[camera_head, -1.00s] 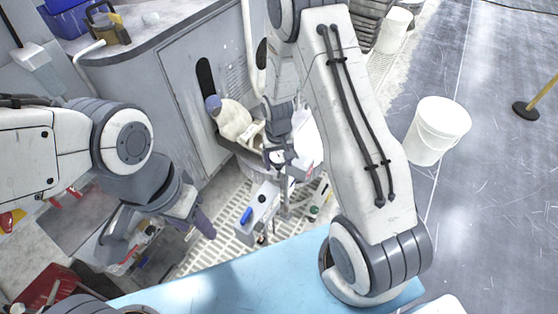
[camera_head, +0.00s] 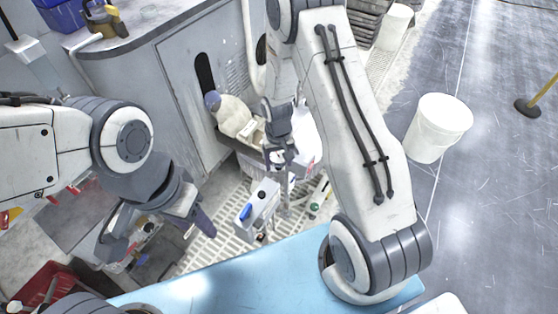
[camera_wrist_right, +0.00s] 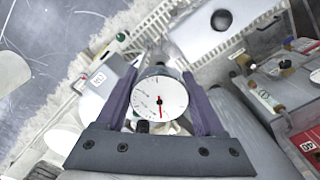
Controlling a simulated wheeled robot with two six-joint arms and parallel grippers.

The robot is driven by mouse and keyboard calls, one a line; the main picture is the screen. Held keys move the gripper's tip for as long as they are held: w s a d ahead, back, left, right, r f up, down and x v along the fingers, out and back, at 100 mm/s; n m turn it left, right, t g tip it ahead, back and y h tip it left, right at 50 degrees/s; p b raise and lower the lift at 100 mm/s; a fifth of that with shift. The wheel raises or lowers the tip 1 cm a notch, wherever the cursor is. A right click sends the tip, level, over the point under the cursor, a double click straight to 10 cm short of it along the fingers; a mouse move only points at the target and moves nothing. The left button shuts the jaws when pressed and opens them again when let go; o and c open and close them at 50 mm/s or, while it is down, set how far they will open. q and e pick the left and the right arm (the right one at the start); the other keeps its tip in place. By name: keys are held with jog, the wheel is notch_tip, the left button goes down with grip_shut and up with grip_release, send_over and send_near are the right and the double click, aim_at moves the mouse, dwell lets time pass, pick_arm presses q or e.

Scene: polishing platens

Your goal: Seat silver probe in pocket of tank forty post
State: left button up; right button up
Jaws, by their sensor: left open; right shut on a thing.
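My right gripper (camera_head: 280,154) is shut on a silver probe with a round white dial; the dial (camera_wrist_right: 160,98) sits between the purple fingers in the right wrist view. The probe's lower stem is hidden behind the dial there. In the head view the gripper hangs above the grated floor, near a grey box-shaped post (camera_head: 261,204) with a blue part and a black knob. A grey block with a white label (camera_wrist_right: 98,79) shows left of the fingers in the wrist view; its number is unclear. A red label (camera_wrist_right: 306,146) reads 40 at lower right. My left gripper (camera_head: 160,236) is open and apart from these.
A white jug (camera_head: 233,114) with a blue cap stands behind the right gripper. A grey cabinet (camera_head: 180,85) is at the back left. A pale blue surface (camera_head: 230,275) lies in front. A white bucket (camera_head: 438,128) stands on open floor at right.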

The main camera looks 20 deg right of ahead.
jog(key=shift+f+b, duration=0.9)
jog(key=shift+f, duration=0.5)
jog(key=o, duration=1.4)
jog(key=shift+r, duration=0.1)
notch_tip(320, 180, up, 10)
jog(key=shift+a+r+p, duration=0.1)
jog(key=shift+r+p, duration=0.1)
jog(key=shift+p, duration=0.4)
